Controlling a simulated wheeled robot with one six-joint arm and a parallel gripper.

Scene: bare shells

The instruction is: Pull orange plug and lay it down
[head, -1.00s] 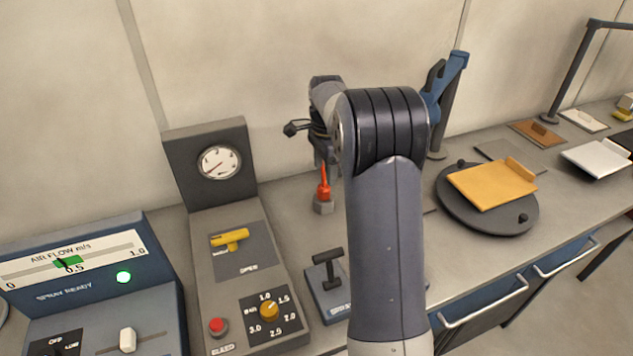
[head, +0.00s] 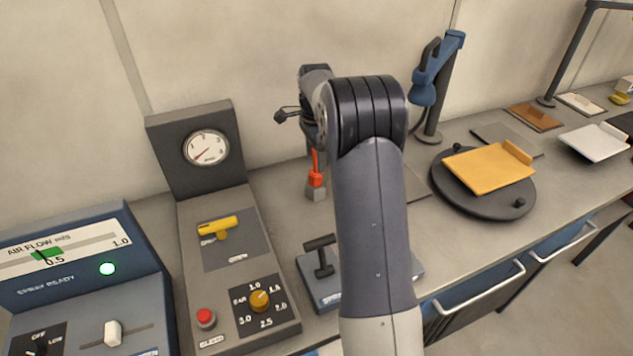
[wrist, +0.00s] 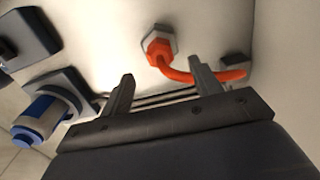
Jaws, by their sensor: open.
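The orange plug (head: 316,180) sits upright in a small grey socket (head: 316,194) on the bench, left of my forearm. An orange cable rises from it towards my wrist. In the wrist view the plug (wrist: 157,44) sits beyond the fingertips in its hexagonal grey socket, and its orange cable (wrist: 205,76) curves right, passing by the right finger. My gripper (wrist: 162,82) is open, with nothing seen held between its fingers. Whether the cable touches the right finger I cannot tell. In the head view my arm mostly hides the gripper.
A grey panel with a gauge (head: 206,148) and yellow handle (head: 219,226) stands left of the plug. A T-handled block (head: 319,258) lies in front. A dark turntable (head: 455,205) with a yellow plate and a blue clamp stand (head: 436,85) are right. The wall rises close behind.

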